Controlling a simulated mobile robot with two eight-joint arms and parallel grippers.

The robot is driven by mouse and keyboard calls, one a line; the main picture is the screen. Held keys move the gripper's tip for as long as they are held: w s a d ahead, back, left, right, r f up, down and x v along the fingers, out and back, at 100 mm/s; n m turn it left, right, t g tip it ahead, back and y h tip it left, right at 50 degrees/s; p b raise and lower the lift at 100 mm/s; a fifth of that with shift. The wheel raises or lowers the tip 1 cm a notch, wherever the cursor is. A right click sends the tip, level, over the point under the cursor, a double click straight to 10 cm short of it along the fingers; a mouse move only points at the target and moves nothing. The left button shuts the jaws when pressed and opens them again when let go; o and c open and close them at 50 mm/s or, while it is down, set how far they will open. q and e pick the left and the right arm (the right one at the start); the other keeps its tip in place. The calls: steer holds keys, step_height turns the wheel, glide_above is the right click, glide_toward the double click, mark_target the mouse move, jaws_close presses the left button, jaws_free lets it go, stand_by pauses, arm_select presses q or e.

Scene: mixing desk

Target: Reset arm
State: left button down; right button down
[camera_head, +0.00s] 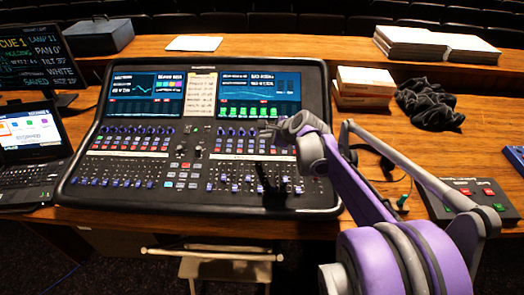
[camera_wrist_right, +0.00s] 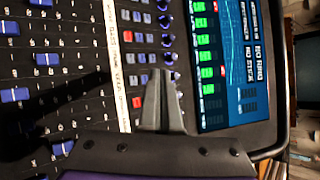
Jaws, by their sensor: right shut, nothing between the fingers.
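My right arm reaches in from the lower right of the head view, with its purple and grey links crossing the desk. My right gripper (camera_head: 272,130) is over the right half of the mixing console (camera_head: 322,140), just below its right screen. In the right wrist view my right gripper (camera_wrist_right: 163,85) is shut and empty, its fingers together above rows of knobs and buttons. I cannot tell whether the fingertips touch the panel. My left gripper is not in view.
A laptop (camera_head: 35,185) and a dark text screen (camera_head: 35,55) stand at the left. Card boxes (camera_head: 365,80), a black cloth (camera_head: 430,103) and a button box (camera_head: 468,202) lie to the right. A paper stack (camera_head: 410,42) is behind. A stool (camera_head: 225,262) stands in front.

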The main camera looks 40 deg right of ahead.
stand_by(0.4)
steer(key=s+a+n, duration=0.1)
steer(key=a+n, duration=0.1)
steer(key=a, duration=0.1)
steer(key=s+a+n, duration=0.1)
steer(key=a, duration=0.2)
steer(key=s+a+f+n+g+y, duration=0.1)
steer(key=a+n, duration=0.1)
steer(key=shift+s+a+f+n, duration=0.1)
steer(key=shift+s+a+n, duration=0.2)
steer(key=shift+a, duration=0.1)
steer(key=s+a+n, duration=0.2)
steer(key=a, duration=0.1)
steer(key=s+a+f+n+g, duration=0.1)
steer(key=s+a+n, duration=0.2)
steer(key=s+a+f+n, duration=0.1)
steer(key=s+a+n, duration=0.1)
steer(key=a+n, duration=0.1)
steer(key=shift+s+a+f+g, duration=0.15)
steer(key=shift+g, duration=0.25)
steer(key=s+a+f+n+g, duration=0.1)
steer(key=s+a+f+n, duration=0.1)
steer(key=s+n, duration=0.4)
steer(key=s+a+f+n, duration=0.3)
steer(key=s+a+n, duration=0.1)
steer(key=s+n, duration=0.2)
steer(key=shift+s+a+f+n+g+h+p, duration=0.15)
steer(key=shift+s+f+n+g+h+p, duration=0.2)
steer(key=shift+s+n+g+p, duration=0.15)
steer(key=shift+s+f, duration=0.1)
